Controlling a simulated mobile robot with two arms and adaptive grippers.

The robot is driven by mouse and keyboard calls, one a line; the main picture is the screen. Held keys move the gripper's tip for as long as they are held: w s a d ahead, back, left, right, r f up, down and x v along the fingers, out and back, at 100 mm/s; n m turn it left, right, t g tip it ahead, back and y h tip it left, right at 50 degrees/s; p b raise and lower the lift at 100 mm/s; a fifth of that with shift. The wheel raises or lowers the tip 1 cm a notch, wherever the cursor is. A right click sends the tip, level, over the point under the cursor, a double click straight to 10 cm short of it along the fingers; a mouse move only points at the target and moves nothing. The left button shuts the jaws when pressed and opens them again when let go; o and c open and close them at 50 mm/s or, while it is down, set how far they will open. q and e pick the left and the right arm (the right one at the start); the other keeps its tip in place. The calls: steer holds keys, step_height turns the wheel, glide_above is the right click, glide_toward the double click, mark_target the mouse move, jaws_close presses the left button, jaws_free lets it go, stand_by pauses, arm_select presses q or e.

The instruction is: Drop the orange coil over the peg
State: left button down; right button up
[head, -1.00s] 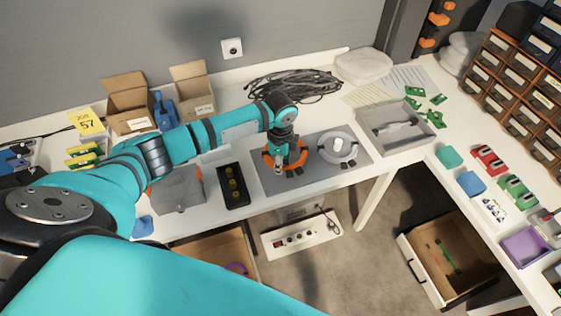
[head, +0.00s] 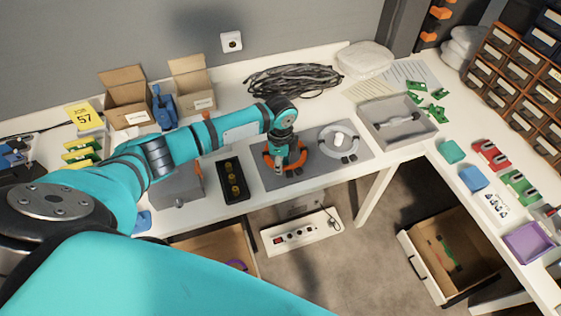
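The orange coil (head: 268,160) lies on the grey mat (head: 330,172) on the bench. My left gripper (head: 283,168) points down over it from the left arm and hides part of the ring. Whether its fingers are open or closed on the coil is too small to tell. To the right on the same mat is a pale grey coil (head: 325,147) with a short white upright piece (head: 339,138) inside the ring, which may be the peg. No other peg is clear; one could be hidden by my gripper. My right gripper is not in view.
A black tray with yellow round parts (head: 233,195) lies left of the mat. A grey open bin (head: 368,110) stands to the right, and a black cable bundle (head: 290,78) lies behind. Two cardboard boxes (head: 128,112) stand at the back left. The bench's front edge is close to the mat.

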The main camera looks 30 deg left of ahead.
arm_select(q)
steer(key=shift+f+b, duration=0.5)
steer(key=shift+f, duration=0.45)
steer(key=c, duration=1)
jaws_free()
step_height(320, 180, up, 12)
steer(key=shift+s, duration=0.1)
